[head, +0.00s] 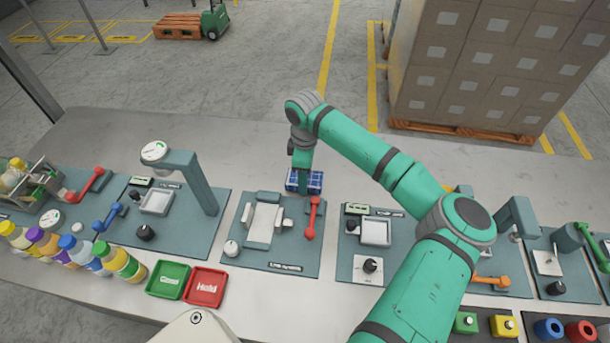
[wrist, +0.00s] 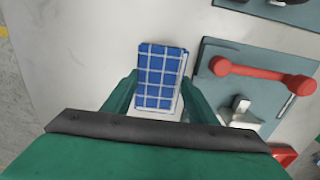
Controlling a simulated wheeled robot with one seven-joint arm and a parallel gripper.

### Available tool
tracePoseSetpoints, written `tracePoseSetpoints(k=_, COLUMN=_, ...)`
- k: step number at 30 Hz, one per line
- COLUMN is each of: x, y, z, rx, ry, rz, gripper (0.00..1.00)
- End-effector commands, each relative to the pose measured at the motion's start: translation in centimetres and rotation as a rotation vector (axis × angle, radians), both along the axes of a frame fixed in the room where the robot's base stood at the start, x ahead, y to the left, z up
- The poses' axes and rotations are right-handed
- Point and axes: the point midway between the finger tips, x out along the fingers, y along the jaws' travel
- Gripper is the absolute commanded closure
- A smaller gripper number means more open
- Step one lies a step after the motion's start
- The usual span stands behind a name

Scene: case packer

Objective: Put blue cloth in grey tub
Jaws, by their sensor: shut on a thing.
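The blue cloth (head: 316,183), a folded blue check piece with white lines, is at the back edge of the middle mat in the head view. In the wrist view the cloth (wrist: 161,75) lies between the two green fingers. My gripper (head: 303,184) points down and is shut on it; the fingers also show in the wrist view (wrist: 158,98). A pale edge shows under the cloth's near end. I cannot tell whether the cloth touches the table. I cannot make out a grey tub for certain in either view.
A red-handled lever (head: 312,218) stands just right and in front of the cloth, also in the wrist view (wrist: 262,75). Several bottles (head: 105,257), a green tray (head: 168,280) and a red tray (head: 205,287) line the front. The table behind the mats is clear (head: 235,150).

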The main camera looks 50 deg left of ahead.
Motion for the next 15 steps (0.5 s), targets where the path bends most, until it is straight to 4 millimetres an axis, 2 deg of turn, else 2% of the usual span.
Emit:
tracePoseSetpoints(k=10, x=0.01, y=0.0, z=-0.3, rx=0.001, ry=-0.001, rz=-0.001, gripper=0.73)
tracePoseSetpoints(k=11, x=0.04, y=-0.01, z=-0.32, rx=0.001, ry=-0.001, rz=-0.001, gripper=0.45)
tracePoseSetpoints(k=12, x=0.06, y=-0.02, z=-0.29, rx=0.001, ry=-0.002, rz=-0.001, gripper=0.4)
tracePoseSetpoints(k=15, x=0.07, y=-0.04, z=-0.28, rx=0.001, ry=-0.001, rz=-0.001, gripper=0.4)
